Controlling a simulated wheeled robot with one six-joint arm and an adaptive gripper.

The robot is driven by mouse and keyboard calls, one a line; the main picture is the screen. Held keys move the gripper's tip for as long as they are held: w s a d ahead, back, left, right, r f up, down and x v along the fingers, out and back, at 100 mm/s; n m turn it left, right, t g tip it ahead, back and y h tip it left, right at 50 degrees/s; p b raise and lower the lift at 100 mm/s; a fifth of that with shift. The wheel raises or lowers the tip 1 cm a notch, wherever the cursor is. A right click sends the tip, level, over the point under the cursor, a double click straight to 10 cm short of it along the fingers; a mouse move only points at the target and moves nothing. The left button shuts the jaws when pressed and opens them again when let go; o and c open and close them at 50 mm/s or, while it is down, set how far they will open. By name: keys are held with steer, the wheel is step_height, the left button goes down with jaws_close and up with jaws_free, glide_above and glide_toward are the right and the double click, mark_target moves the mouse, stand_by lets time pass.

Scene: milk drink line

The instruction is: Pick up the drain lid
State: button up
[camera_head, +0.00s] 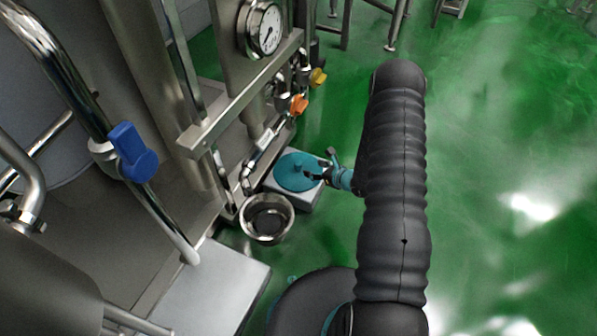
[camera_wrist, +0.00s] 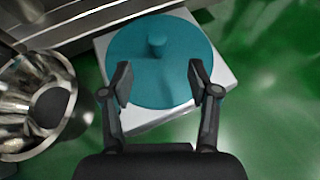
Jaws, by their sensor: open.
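The drain lid (camera_head: 294,171) is a round teal disc with a small knob at its middle. It lies on a low pale block in the body view. In the wrist view the lid (camera_wrist: 178,72) fills the upper middle, its knob upright near the centre. My gripper (camera_head: 318,169) is at the lid's right side in the body view. In the wrist view my gripper (camera_wrist: 159,82) is open and empty. Its two fingers reach over the near part of the lid, with the knob beyond and between them. I cannot tell whether the fingers touch the lid.
A metal bowl (camera_head: 267,218) stands just left of the block (camera_wrist: 222,92). Steel pipes and a panel with a gauge (camera_head: 264,28) and coloured valve handles rise behind and left. A steel platform (camera_head: 215,290) lies in front. The green floor (camera_head: 490,140) is open to the right.

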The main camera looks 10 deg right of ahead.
mark_target(301, 165)
steer(key=x, duration=0.5)
steer(key=shift+a, duration=0.1)
steer(key=x, duration=0.4)
steer(key=shift+s+a+f+b, duration=0.1)
steer(key=shift+a+b, duration=0.1)
steer(key=shift+b, duration=0.15)
steer(key=shift+w+a+f, duration=0.2)
steer(key=shift+w, duration=0.25)
jaws_close()
